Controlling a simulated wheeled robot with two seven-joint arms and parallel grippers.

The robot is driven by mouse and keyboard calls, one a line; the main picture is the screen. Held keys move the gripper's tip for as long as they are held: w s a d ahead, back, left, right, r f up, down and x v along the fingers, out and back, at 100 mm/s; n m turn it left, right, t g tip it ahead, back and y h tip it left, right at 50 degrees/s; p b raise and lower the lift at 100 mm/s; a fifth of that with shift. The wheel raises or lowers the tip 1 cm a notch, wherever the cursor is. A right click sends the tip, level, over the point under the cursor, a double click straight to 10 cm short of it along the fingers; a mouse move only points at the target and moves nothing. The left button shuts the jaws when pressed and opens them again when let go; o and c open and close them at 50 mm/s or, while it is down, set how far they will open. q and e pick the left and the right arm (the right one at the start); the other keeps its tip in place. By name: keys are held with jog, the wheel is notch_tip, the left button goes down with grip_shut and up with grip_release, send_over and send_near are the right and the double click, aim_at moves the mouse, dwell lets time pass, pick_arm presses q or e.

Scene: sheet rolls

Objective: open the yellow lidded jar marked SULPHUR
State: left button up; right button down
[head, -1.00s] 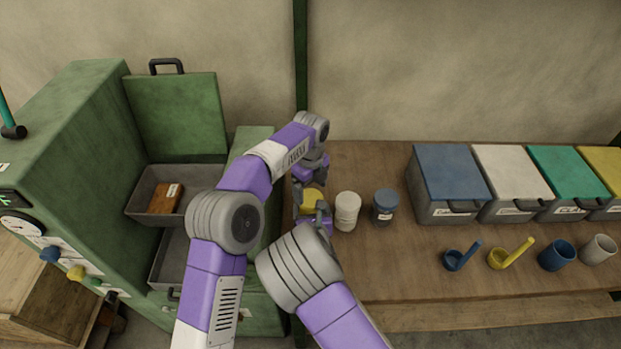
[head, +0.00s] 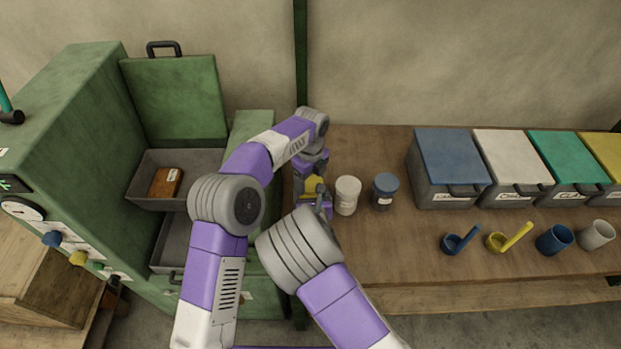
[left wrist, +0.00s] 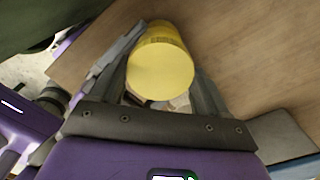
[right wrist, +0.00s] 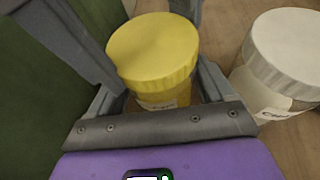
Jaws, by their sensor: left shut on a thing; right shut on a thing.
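The yellow-lidded jar (head: 313,186) stands at the left end of the bench, mostly hidden by my grippers in the head view. Its round lid (right wrist: 152,48) sits on the body (right wrist: 168,98), which carries a partly hidden label in the right wrist view. My left gripper (left wrist: 162,82) comes from the far side and is shut on the lid; its fingertips are partly hidden. My right gripper (right wrist: 162,92) comes from the near side and is shut on the jar's body, a finger on each side. The yellow top also fills the gap in the left wrist view (left wrist: 160,76).
A white-lidded jar (head: 347,194) stands close to the right of the yellow one, then a blue-lidded jar (head: 384,191). Lidded bins (head: 448,170), scoops (head: 458,241) and cups (head: 555,240) are farther right. A green cabinet (head: 75,150) with grey trays stands left.

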pick_arm(q)
jog(key=n, duration=1.1)
jog(key=shift+r+n, duration=0.1)
jog(key=shift+n, duration=0.3)
jog(key=n, duration=1.1)
